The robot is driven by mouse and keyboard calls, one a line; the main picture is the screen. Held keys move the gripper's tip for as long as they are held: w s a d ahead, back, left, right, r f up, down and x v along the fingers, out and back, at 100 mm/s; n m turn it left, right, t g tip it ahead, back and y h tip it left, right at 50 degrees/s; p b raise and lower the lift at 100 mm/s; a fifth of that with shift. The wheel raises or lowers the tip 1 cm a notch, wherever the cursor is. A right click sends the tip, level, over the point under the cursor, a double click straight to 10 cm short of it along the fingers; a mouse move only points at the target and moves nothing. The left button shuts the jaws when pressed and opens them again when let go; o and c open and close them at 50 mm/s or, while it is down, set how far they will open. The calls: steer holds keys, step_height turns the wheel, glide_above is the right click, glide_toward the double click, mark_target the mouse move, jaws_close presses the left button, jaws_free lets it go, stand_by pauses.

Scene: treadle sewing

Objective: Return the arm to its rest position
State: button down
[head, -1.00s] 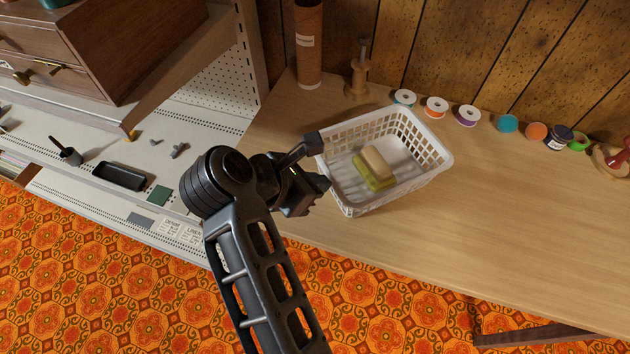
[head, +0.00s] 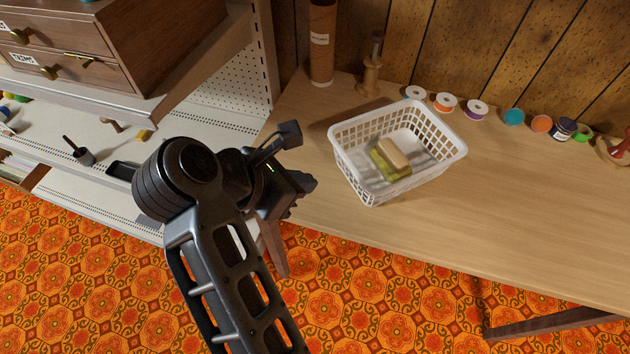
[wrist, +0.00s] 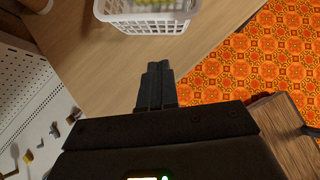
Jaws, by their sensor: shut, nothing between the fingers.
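My gripper (head: 304,186) is at the left end of the wooden table, left of the white basket and apart from it. In the wrist view, my gripper's fingers (wrist: 158,84) are together with nothing between them. My dark arm rises from the bottom of the head view and is bent at a large round joint. The white basket (head: 368,190) stands on the table and holds a beige block (head: 394,153) on top of a yellow-green piece. The basket's edge also shows at the top of the wrist view (wrist: 150,24).
The wooden table (head: 520,190) is clear right of the basket. Spools and small jars line its back edge. A cardboard tube (head: 321,45) and a wooden stand (head: 370,75) are at the back left. A white shelf unit (head: 205,125) with a wooden drawer box (head: 150,45) is at left.

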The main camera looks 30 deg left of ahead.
steer(key=shift+v, duration=1.7)
steer(key=w+d+f+n+t+h, duration=0.1)
steer(key=w+d+t+h, duration=0.15)
steer(key=d, duration=0.75)
steer(key=w+d+t+h, duration=0.2)
steer(key=w+d, duration=0.2)
steer(key=d, duration=0.6)
steer(key=s+d+r+n+t+h, duration=0.2)
steer(key=d+n, duration=0.1)
steer(key=d, duration=0.5)
steer(key=s+d+r+n+t+h, duration=0.1)
steer(key=s+d+r+n+t, duration=0.2)
steer(key=d, duration=0.4)
steer(key=s+d+r+n+t+y, duration=0.1)
steer(key=s+d+n+t+y, duration=0.25)
steer(key=n, duration=0.55)
steer(key=s+d+r+n+t+y, duration=0.15)
steer(key=s+n+y, duration=0.25)
steer(key=s+n, duration=0.4)
steer(key=s+f+n+g+y, duration=0.1)
steer(key=s+f+n+g, duration=0.1)
steer(key=s+n+g, duration=0.2)
steer(key=s+f+n+g+y, duration=0.2)
steer(key=s+n+g, duration=0.2)
steer(key=s+n, duration=0.5)
steer(key=n, duration=0.3)
steer(key=shift+s+d+f, duration=0.2)
steer(key=shift+s+f, duration=0.05)
